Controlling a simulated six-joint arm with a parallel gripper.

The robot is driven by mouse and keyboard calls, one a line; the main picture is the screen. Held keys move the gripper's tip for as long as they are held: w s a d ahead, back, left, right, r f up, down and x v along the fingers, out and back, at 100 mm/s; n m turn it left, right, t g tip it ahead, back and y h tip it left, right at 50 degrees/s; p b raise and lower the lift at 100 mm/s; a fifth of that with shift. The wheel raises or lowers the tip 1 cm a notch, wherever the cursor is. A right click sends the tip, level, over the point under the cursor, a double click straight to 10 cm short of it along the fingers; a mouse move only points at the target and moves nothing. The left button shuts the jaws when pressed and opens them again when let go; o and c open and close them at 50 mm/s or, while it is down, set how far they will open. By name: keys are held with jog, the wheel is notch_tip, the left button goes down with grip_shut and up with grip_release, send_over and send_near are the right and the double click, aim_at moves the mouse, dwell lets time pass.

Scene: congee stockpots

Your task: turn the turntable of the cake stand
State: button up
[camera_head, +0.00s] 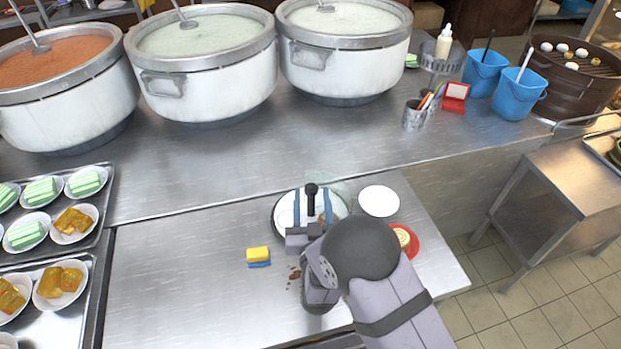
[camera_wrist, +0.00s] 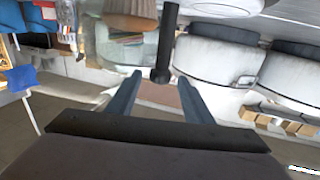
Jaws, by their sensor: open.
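The cake stand's round, pale turntable (camera_head: 284,217) sits on the steel counter, partly hidden by my gripper and arm. A black upright post with a round knob (camera_head: 311,189) rises in the same place; it also shows in the wrist view (camera_wrist: 166,45). My gripper (camera_head: 312,207) is open, with its two blue-grey fingers spread on either side of the post in the picture. In the wrist view, the post's end lies between the fingertips (camera_wrist: 159,78), with gaps on both sides. I cannot tell whether the post belongs to the turntable. A clear, glass-like piece (camera_wrist: 118,45) stands behind it.
A white plate (camera_head: 379,201) lies right of the stand, and a red plate (camera_head: 412,246) holds food partly behind my arm. A yellow-blue sponge (camera_head: 258,254) and brown crumbs (camera_head: 294,274) lie to the left. Large stockpots (camera_head: 205,85) line the back.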

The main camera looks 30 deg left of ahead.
aim_at(311, 184)
jog(key=shift+w, duration=0.1)
jog(key=p+x, duration=0.1)
jog(key=x, duration=0.4)
jog(key=shift+r+p, duration=0.1)
jog(key=shift+p, duration=0.3)
jog(key=shift+x, duration=1.1)
jog(key=shift+c, duration=0.5)
grip_shut()
